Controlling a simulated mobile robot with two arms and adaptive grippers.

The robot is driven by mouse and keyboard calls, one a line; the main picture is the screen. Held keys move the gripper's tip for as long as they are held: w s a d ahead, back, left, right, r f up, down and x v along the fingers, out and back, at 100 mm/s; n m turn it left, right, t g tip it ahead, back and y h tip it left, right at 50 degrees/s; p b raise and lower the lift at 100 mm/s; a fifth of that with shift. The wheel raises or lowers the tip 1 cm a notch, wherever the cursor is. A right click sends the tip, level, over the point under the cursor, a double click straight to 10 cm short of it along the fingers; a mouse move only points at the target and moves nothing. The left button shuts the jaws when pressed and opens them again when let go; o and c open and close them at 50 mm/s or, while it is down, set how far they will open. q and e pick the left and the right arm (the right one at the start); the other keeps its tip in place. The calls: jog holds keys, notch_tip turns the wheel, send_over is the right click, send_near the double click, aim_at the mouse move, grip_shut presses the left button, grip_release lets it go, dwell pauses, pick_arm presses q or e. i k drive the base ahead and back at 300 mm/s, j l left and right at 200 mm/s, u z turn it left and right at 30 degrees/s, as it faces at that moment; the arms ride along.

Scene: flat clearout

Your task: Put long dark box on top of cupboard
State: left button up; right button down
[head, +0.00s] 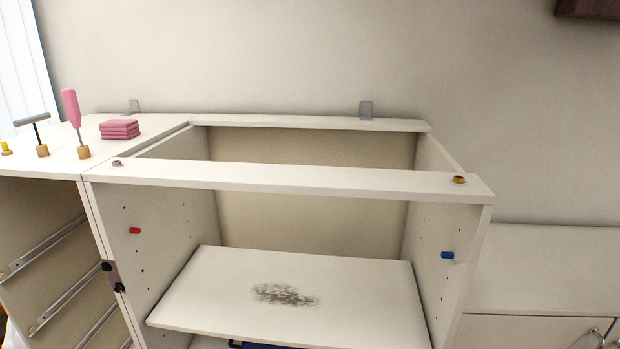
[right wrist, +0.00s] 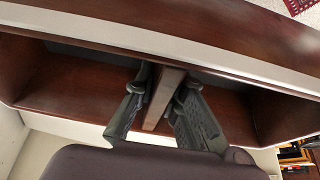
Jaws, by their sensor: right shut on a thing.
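A long dark reddish-brown wooden box (right wrist: 50,80), open with a divider across its middle, fills much of the right wrist view. My right gripper (right wrist: 167,80) is shut on that divider, with one finger on each side. The box's ends are partly cut off by the frame. A white cupboard frame (head: 300,175) with an open top and a stained inner shelf stands in the head view. Neither gripper shows in the head view. A dark brown piece (head: 590,8) is cut off at its upper right corner; I cannot tell whether it is the box.
On the white top at left stand a pink-handled screwdriver (head: 73,115), a hammer-like tool (head: 37,130) and a pink stack (head: 120,129). Small fittings sit on the front rail's ends. A lower white counter (head: 550,270) at right is clear.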

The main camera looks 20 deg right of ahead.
aim_at(586, 265)
jog(key=k+l, duration=0.1)
jog(key=l, duration=0.45)
jog(key=k+l+z, duration=0.1)
jog(key=l, duration=0.4)
jog(key=k+l, duration=0.15)
jog(key=l, duration=0.4)
jog(key=k+l+z, duration=0.1)
jog(key=l, duration=0.4)
